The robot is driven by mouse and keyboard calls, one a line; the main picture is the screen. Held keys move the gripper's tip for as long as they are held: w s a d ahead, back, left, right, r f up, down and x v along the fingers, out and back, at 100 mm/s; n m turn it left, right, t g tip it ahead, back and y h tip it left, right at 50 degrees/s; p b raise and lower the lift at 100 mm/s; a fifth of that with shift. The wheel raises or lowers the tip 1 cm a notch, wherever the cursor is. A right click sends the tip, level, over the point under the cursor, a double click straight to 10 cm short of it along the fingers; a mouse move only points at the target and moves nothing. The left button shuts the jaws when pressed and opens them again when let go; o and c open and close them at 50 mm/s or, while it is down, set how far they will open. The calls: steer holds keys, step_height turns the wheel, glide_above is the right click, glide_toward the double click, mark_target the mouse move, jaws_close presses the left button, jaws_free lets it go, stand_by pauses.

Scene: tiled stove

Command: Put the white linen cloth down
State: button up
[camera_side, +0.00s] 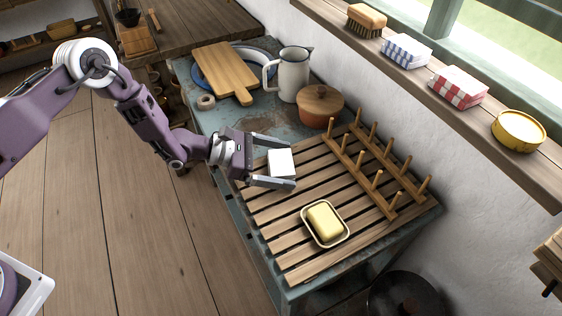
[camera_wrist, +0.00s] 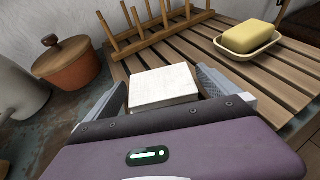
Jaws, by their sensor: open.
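The white linen cloth (camera_side: 281,163) is a folded, block-like bundle at the slatted wooden rack (camera_side: 290,270). My gripper (camera_side: 275,165) is open, with one finger on each side of the cloth. In the wrist view the cloth (camera_wrist: 163,88) lies between the two spread fingers, with the rack's slats beyond it. The gap at the left finger is visible there; the right finger is close to the cloth, and I cannot tell whether it touches. The cloth's underside is hidden, so its contact with the slats is not clear.
A butter dish (camera_side: 325,222) sits nearer the front of the rack, and a peg rack (camera_side: 376,170) stands along the back. A lidded terracotta pot (camera_side: 321,105), a white jug (camera_side: 294,75) and a cutting board (camera_side: 225,72) are on the left. Slats between cloth and butter are bare.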

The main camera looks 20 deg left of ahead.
mark_target(274, 162)
steer(key=v, duration=0.7)
steer(key=shift+r, duration=0.1)
steer(key=s+d+r+m+g, duration=0.1)
steer(key=s+r+m+g, duration=0.15)
steer(key=r+m, duration=0.45)
steer(key=s+d+r+m+g, duration=0.1)
steer(key=s+r+m+g, duration=0.15)
steer(key=r, duration=0.85)
steer(key=s+a+r+m+y, duration=0.3)
steer(key=s+r+m, duration=0.3)
steer(key=s+r, duration=0.3)
steer(key=s+a+r+m+t+y, duration=0.1)
steer(key=s+a+m+t+y, duration=0.4)
steer(key=s+a, duration=1.2)
steer(key=a+m+y, duration=0.1)
steer(key=m+y, duration=0.1)
steer(key=y, duration=0.2)
steer(key=shift+s+a+r+y, duration=0.3)
steer(key=shift+s+a+r, duration=0.1)
